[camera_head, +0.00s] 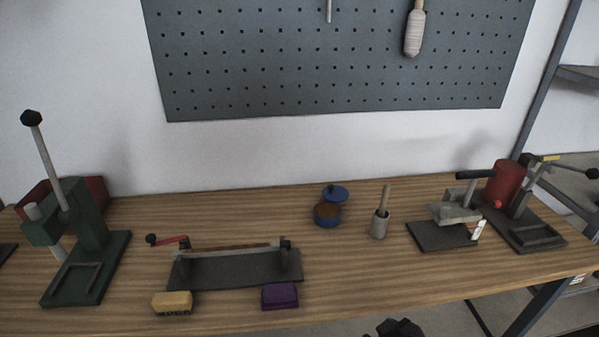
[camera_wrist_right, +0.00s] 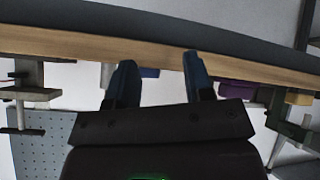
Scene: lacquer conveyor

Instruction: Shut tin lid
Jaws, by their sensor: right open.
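The small round blue tin (camera_head: 327,217) stands upright on the workbench, right of the middle in the head view. Its blue lid (camera_head: 335,192) is raised and tilted at the tin's back side, so the brown inside shows. My right gripper (camera_head: 394,328) shows only as a dark shape at the bottom edge of the head view, well short of the tin. In the right wrist view, which looks upside down, its two fingers (camera_wrist_right: 160,78) are apart with nothing held. A blue patch there, beside one finger, may be the tin. My left gripper is out of view.
A grey pestle cup (camera_head: 379,226) stands just right of the tin. A dark clamp stand (camera_head: 442,235) and a red-cylinder press (camera_head: 505,184) are further right. A long dark jig (camera_head: 235,268), a yellow brush (camera_head: 172,302), a purple block (camera_head: 280,295) and a green press (camera_head: 92,235) are left.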

